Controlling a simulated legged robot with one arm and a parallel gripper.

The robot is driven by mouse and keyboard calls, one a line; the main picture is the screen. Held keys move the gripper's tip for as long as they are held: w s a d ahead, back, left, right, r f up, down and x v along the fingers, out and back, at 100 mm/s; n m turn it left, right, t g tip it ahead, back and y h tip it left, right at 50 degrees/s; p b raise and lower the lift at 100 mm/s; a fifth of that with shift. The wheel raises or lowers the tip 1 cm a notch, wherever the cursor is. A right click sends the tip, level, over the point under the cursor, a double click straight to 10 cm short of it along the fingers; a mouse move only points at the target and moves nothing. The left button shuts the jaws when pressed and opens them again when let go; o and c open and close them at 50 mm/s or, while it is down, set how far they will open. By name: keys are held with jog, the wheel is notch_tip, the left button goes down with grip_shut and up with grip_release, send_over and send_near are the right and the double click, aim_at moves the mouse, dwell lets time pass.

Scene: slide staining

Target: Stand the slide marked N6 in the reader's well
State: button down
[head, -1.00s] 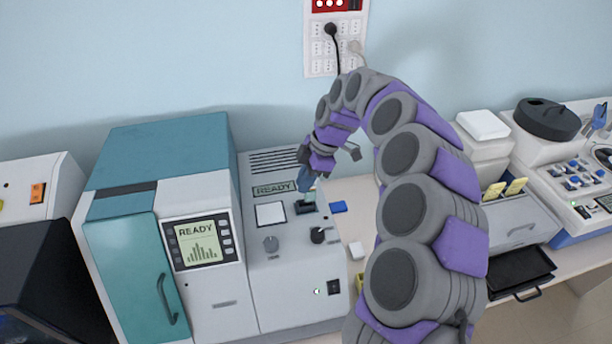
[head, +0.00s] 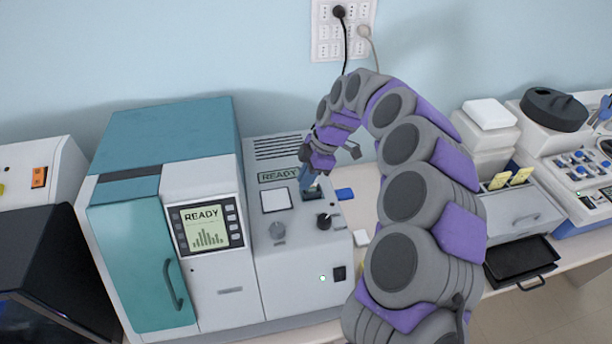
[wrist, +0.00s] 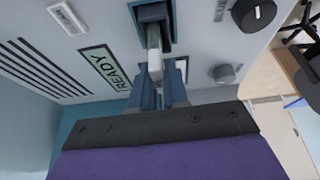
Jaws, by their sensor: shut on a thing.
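My gripper (wrist: 158,88) is shut on a slide (wrist: 154,42), which shows a white end between the fingers and a pale greenish glass part beyond. No marking on it can be read. The glass part points at the reader's dark well (wrist: 153,14) and overlaps its opening; I cannot tell how deep it sits. In the head view my gripper (head: 309,180) is just above the well (head: 313,194) on the reader's top (head: 300,230). The slide is mostly hidden there by the fingers.
The reader has a READY strip (head: 279,175), a white square pad (head: 276,199) and dark knobs (head: 324,220) close to the well. A teal cabinet (head: 165,140) stands to the left. A rack with yellow-topped slides (head: 510,180) stands farther right.

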jog(key=c, duration=1.1)
grip_release()
jog(key=shift+d, duration=0.1)
jog(key=shift+o, duration=0.2)
jog(key=v, duration=1.7)
jog(key=shift+r, duration=0.15)
jog(key=shift+w, duration=0.1)
